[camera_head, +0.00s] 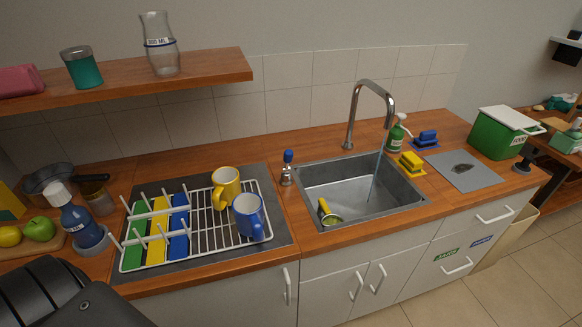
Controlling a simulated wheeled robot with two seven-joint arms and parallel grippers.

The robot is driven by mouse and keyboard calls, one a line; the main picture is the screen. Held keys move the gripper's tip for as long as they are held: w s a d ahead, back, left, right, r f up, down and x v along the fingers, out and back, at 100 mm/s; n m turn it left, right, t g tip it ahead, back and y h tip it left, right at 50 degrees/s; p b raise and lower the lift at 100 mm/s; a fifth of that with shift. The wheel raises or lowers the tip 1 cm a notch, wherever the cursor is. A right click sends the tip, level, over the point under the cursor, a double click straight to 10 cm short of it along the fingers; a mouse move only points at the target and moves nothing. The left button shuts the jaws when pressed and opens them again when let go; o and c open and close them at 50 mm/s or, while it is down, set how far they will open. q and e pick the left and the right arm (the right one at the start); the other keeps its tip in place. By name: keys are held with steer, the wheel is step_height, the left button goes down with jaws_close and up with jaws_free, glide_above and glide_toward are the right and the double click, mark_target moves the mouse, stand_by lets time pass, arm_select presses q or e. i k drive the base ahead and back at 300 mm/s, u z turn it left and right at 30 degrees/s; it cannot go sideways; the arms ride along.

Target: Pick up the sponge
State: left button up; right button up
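A yellow sponge-like block (412,160) with a dark band sits on a yellow holder on the counter, just right of the sink. A similar blue block (428,137) sits on a blue holder behind it and to the right. The picture does not settle which of the two is the task's sponge. A dark part of my own arm fills the lower left corner. Neither of my grippers shows, and nothing is seen touching either block.
The metal sink (345,190) holds a yellow-handled utensil (327,211), with water running from the tap (371,85). A grey plate (462,170) and green bin (503,134) are to the right. A dish rack (215,240) stands left.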

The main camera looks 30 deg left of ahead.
mark_target(410, 161)
steer(key=z, duration=1.55)
steer(key=i, duration=3.15)
steer(key=u, duration=2.4)
